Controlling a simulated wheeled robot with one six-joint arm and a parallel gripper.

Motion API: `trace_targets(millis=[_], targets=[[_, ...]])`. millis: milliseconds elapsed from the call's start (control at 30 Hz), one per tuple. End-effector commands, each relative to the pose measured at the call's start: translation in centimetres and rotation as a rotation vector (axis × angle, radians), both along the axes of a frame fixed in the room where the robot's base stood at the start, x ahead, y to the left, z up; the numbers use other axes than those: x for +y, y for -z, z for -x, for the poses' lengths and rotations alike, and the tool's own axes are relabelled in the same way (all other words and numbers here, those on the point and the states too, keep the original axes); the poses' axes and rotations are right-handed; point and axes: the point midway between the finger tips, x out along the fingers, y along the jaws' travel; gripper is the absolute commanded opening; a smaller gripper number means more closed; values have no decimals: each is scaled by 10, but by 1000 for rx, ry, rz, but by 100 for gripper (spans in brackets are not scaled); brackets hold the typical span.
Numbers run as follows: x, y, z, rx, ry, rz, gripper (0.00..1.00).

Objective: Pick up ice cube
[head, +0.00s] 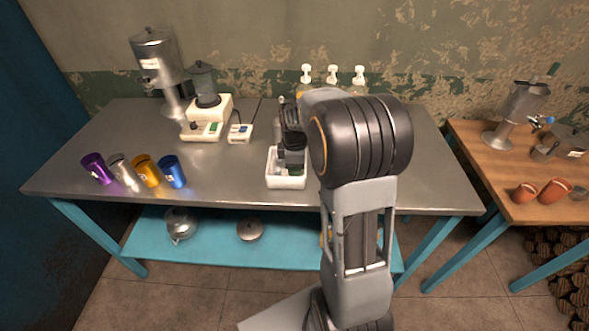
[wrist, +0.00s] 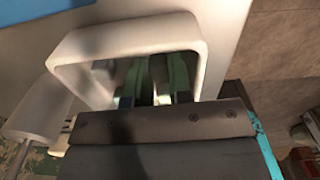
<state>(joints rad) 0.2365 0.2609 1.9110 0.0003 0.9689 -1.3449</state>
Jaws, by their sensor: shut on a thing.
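A white open box (head: 286,182) stands on the grey metal table near its front edge, and its rim fills much of the wrist view (wrist: 120,35). My gripper (head: 292,167) points down into this box. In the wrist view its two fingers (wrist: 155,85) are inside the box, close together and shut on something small. The ice cube cannot be made out clearly; the fingers and the box walls hide most of what is between them.
Purple, silver, gold and blue cups (head: 172,172) stand at the table's left front. A white blender (head: 207,112), a small white scale (head: 240,133) and a steel dispenser (head: 158,70) stand behind. Pump bottles (head: 332,78) are at the back. A wooden table (head: 500,180) stands to the right.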

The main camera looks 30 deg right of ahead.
Motion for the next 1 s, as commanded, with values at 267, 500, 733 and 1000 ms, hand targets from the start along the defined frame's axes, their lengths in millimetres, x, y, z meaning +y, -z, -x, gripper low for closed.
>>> trace_targets(millis=[267,500,733,1000], targets=[[-1,-37,9,-4,0,1,0],[-6,-85,49,-6,1,2,0],[-11,-106,98,-2,2,1,0],[-14,-121,130,-1,1,0,0]])
